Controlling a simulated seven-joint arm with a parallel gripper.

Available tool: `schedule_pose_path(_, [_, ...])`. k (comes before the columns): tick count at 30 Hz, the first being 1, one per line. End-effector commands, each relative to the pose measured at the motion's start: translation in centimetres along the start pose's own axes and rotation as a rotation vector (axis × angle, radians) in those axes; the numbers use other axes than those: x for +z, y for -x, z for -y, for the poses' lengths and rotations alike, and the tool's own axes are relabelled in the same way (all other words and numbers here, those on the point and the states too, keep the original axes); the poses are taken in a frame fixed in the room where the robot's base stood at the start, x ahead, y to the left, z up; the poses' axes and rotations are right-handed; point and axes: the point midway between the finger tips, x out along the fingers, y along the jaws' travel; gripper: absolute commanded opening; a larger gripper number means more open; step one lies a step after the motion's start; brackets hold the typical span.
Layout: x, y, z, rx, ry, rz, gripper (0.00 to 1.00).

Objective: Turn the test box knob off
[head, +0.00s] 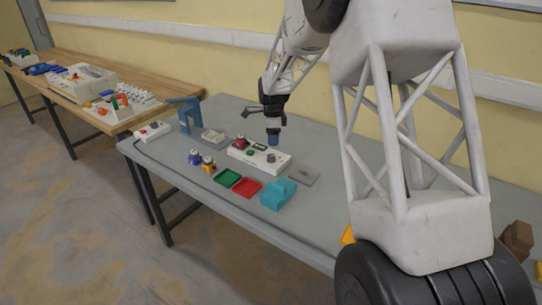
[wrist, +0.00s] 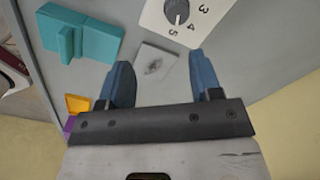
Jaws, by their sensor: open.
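The test box (head: 279,164) is a white box on the grey table, with a dark round knob (head: 271,157) near its right end. In the wrist view the knob (wrist: 178,11) shows at the top edge, beside the printed numbers 3, 4 and 5. My gripper (head: 273,138) is above the box near the knob in the head view. Its blue fingers are apart and empty in the wrist view (wrist: 160,66), with the knob beyond the fingertips. The rest of the dial is cut off.
A grey plate (head: 303,175) lies right of the box, and a teal block (head: 278,194) stands in front. Green (head: 227,178) and red (head: 246,187) trays lie nearby. A red-topped part (head: 240,142) is at the box's left end. A blue stand (head: 186,112) is further left.

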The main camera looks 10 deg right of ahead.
Motion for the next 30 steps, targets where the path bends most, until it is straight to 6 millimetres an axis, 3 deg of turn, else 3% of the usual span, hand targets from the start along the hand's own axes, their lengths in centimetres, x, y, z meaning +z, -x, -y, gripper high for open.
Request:
schedule_pose_path(3, [0.3,-1.7,1.6,0.008,-0.057,-0.001,0.58])
schedule_pose_path(9, [0.5,-3.0,2.7,0.012,-0.106,-0.002,0.58])
schedule_pose_path(23, [0.5,-3.2,2.8,0.013,-0.11,-0.002,0.58])
schedule_pose_path(30, [0.5,-4.8,2.8,0.014,-0.11,-0.002,0.58])
